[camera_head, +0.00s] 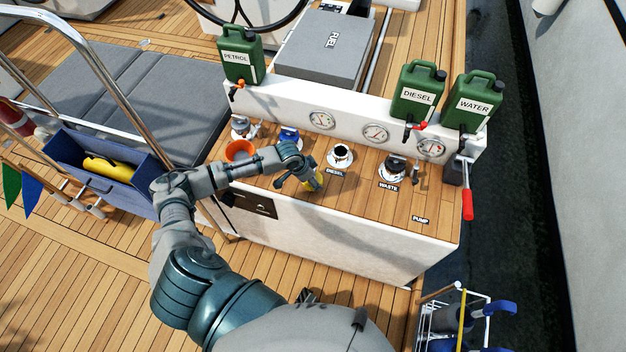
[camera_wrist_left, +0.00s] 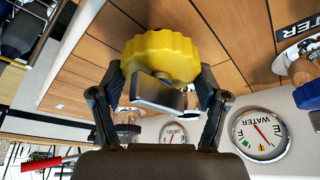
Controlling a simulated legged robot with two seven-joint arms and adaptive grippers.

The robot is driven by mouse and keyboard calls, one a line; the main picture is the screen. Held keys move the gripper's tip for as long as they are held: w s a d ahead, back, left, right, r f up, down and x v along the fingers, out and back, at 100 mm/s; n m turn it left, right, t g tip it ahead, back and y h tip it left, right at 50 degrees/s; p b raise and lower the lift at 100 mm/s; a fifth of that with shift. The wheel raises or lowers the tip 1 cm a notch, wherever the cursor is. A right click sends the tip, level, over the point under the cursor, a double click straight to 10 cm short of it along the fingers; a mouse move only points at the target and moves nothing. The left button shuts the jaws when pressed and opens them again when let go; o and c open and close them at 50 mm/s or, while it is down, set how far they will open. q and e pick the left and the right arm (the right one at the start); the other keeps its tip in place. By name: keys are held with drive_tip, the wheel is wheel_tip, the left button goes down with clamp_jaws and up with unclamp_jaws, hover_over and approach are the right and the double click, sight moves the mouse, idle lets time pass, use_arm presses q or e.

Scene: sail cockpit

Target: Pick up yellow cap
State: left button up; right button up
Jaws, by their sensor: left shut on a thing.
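The yellow cap (camera_wrist_left: 160,52) has a scalloped rim and a flat metal tab on the side facing the wrist camera. In the left wrist view my left gripper (camera_wrist_left: 160,95) is shut on it, one finger at each side of the tab. I cannot tell whether the cap touches the counter. My right gripper is in neither view.
An orange funnel (camera_head: 239,150) and a blue cap (camera_head: 289,134) stand left of my gripper. The open diesel filler (camera_head: 340,155) and waste filler (camera_head: 393,170) lie to its right. Green cans, such as the diesel can (camera_head: 417,92), stand behind. A blue box (camera_head: 130,190) is at left.

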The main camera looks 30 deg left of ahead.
use_arm(q)
drive_tip(key=shift+v, duration=1.15)
drive_tip(key=s+a+r+p, duration=0.2)
drive_tip(key=s, duration=0.5)
drive_tip(key=s+a+r+p, duration=0.2)
drive_tip(key=s+a+p, duration=0.1)
drive_tip(key=s, duration=0.4)
drive_tip(key=shift+a+r, duration=0.2)
drive_tip(key=shift+a, duration=0.05)
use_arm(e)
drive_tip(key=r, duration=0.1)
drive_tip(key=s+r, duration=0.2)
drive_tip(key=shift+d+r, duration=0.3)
use_arm(q)
drive_tip(key=shift+s, duration=0.1)
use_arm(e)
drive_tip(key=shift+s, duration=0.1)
